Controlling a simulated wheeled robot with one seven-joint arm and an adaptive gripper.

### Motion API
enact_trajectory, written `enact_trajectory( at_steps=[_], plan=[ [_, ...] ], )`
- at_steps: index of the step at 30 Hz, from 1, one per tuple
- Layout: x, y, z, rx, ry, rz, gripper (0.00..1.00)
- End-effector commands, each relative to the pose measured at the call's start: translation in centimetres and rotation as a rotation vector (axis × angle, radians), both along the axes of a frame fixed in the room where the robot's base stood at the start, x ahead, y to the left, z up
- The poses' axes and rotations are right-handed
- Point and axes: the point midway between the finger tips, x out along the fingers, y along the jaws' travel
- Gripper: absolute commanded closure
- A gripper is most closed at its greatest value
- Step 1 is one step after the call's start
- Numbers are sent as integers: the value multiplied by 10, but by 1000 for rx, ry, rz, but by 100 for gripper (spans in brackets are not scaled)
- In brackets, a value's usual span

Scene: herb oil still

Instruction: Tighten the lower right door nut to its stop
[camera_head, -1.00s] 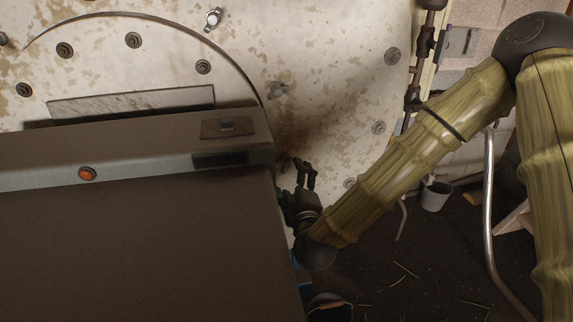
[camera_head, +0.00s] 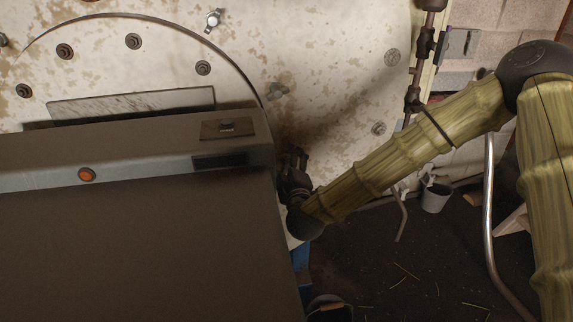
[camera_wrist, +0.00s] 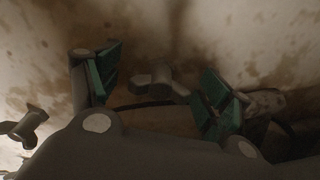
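The pale metal still door (camera_head: 330,60) fills the back of the head view, with a curved dark edge. In the wrist view a grey winged nut (camera_wrist: 158,78) sits between the two green-padded fingers of my gripper (camera_wrist: 155,88). A gap shows on each side of the nut, so the gripper is open and not clamped on it. In the head view my gripper (camera_head: 295,158) is close to the door, just right of my body's edge. The nut at the gripper is hidden there. Which door nut it is cannot be told for certain.
Another winged nut (camera_wrist: 25,127) is at the lower left of the wrist view. A pipe (camera_head: 413,95) and a grey bucket (camera_head: 436,196) stand to the right.

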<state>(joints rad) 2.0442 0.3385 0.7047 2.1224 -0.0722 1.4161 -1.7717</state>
Motion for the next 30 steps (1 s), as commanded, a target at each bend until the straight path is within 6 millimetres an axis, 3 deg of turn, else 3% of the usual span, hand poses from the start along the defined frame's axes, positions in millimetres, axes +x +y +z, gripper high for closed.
enact_trajectory(
  at_steps=[1,6,20,30],
  plan=[
    [0,0,0,0,0,0,35],
    [0,0,0,0,0,0,66],
    [0,1,2,54,10,2,68],
    [0,0,2,244,47,1,68]
  ],
)
